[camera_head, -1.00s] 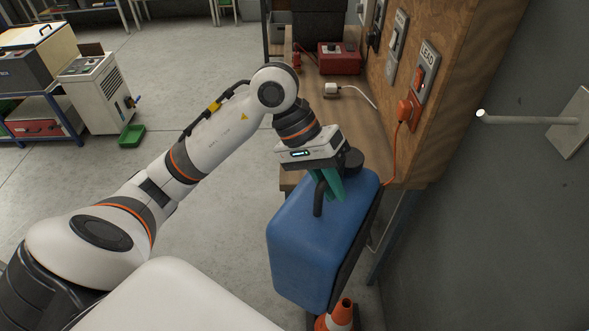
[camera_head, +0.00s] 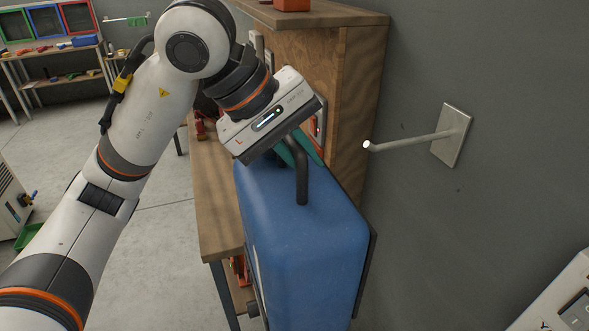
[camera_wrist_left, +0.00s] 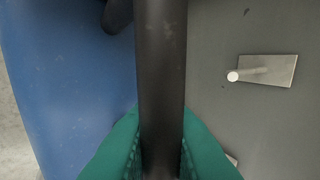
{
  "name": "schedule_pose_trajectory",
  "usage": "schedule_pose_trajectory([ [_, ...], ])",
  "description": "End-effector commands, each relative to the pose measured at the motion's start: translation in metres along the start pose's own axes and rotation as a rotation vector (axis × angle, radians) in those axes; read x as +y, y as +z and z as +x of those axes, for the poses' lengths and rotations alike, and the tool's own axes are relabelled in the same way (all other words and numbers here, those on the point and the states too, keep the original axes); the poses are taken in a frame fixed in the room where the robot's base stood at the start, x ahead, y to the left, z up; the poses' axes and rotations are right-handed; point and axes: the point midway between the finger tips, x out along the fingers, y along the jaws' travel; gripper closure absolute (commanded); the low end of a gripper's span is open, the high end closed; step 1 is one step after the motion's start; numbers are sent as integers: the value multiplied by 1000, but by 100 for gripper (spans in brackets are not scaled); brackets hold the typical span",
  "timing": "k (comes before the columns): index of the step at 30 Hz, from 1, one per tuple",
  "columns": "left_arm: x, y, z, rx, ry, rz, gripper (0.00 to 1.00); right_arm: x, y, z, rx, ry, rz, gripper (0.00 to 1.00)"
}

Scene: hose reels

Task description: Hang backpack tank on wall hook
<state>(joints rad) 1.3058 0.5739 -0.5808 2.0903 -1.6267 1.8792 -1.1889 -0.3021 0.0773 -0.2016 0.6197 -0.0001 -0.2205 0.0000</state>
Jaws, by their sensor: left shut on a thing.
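The blue backpack tank (camera_head: 300,245) hangs from my left gripper (camera_head: 295,158), which is shut on its black handle (camera_head: 302,180). In the left wrist view the dark handle (camera_wrist_left: 162,70) runs between the green fingers of my left gripper (camera_wrist_left: 160,150), with the tank (camera_wrist_left: 65,80) at the left. The wall hook (camera_head: 410,142) is a pale rod on a square plate on the grey wall, to the right of the tank and apart from it. The hook also shows in the left wrist view (camera_wrist_left: 262,71), end-on at the right. My right gripper is in neither view.
A wooden workbench (camera_head: 215,195) with an upright wooden panel (camera_head: 350,110) stands left of and behind the tank. A white device (camera_head: 560,300) shows at the lower right. The wall around the hook is bare.

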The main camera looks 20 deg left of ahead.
Motion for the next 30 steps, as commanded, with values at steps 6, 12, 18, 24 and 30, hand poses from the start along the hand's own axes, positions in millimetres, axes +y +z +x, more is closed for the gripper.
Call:
schedule_pose_trajectory([
  [6,-7,0,0,-2,-7,-3,100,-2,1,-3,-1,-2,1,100],
  [12,-15,0,5,-3,-7,-1,100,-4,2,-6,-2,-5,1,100],
  [18,-22,0,12,-3,-7,0,100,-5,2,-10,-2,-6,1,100],
  [24,-31,0,17,-2,-8,-1,100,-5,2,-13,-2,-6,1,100],
  [30,-38,0,23,-2,-8,-2,100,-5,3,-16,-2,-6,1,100],
])
